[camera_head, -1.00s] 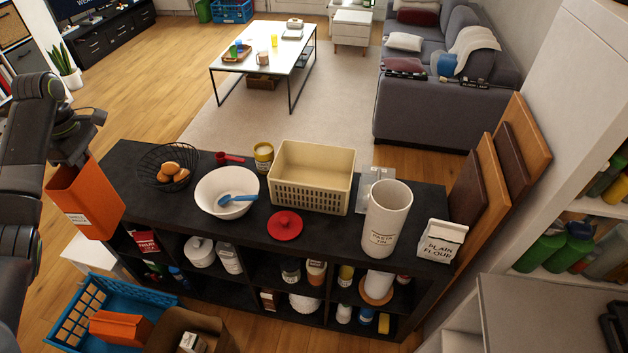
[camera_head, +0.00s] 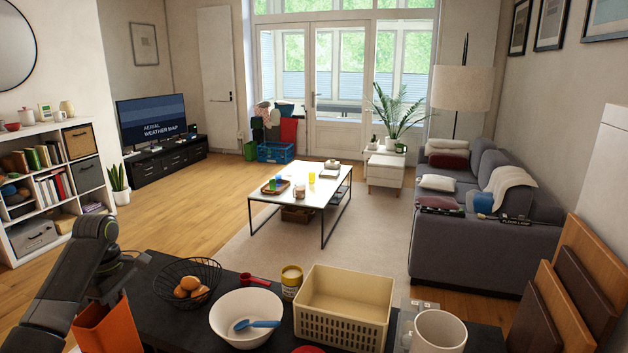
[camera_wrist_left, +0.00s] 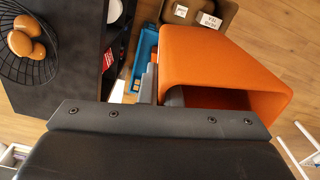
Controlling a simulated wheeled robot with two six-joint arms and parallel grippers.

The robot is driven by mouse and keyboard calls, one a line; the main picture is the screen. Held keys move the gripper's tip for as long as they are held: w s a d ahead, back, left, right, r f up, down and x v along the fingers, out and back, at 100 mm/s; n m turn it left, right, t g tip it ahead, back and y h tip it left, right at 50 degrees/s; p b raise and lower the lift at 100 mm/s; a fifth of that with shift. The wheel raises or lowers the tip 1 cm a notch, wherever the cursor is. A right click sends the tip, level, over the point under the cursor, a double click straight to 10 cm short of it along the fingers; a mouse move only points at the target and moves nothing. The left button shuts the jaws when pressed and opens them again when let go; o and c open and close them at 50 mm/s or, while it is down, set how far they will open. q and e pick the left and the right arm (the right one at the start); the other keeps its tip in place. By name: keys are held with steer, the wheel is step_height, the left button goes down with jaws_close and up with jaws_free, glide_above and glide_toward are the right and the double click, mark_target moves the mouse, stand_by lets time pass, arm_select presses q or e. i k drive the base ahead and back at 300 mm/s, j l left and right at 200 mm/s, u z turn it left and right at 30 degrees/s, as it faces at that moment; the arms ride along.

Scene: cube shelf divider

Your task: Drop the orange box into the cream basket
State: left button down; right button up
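The orange box (camera_head: 108,328) hangs at the lower left of the head view, beside the left end of the dark shelf unit. My left gripper (camera_head: 112,284) is above it. In the left wrist view the orange box (camera_wrist_left: 225,55) shows its open mouth, and my left gripper (camera_wrist_left: 158,88) is shut on one of its walls. The fingertips are partly hidden by the box. The cream basket (camera_head: 340,332) stands on the shelf top, well to the right of the box, and looks empty. My right gripper is not in view.
Between box and basket stand a wire basket of eggs (camera_head: 214,272), a white bowl (camera_head: 226,314) with a blue spoon, a red scoop (camera_head: 258,281) and a yellow tin (camera_head: 291,284). A tall white container (camera_head: 438,330) stands right of the basket. Boards (camera_head: 560,305) lean further right.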

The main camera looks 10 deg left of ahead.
mark_target(346, 308)
steer(key=i+j+z, duration=0.1)
steer(key=i+z, duration=0.2)
steer(key=i+j+z, duration=0.25)
steer(key=i, duration=0.2)
steer(key=i+j+z, duration=0.3)
steer(key=i+l, duration=0.1)
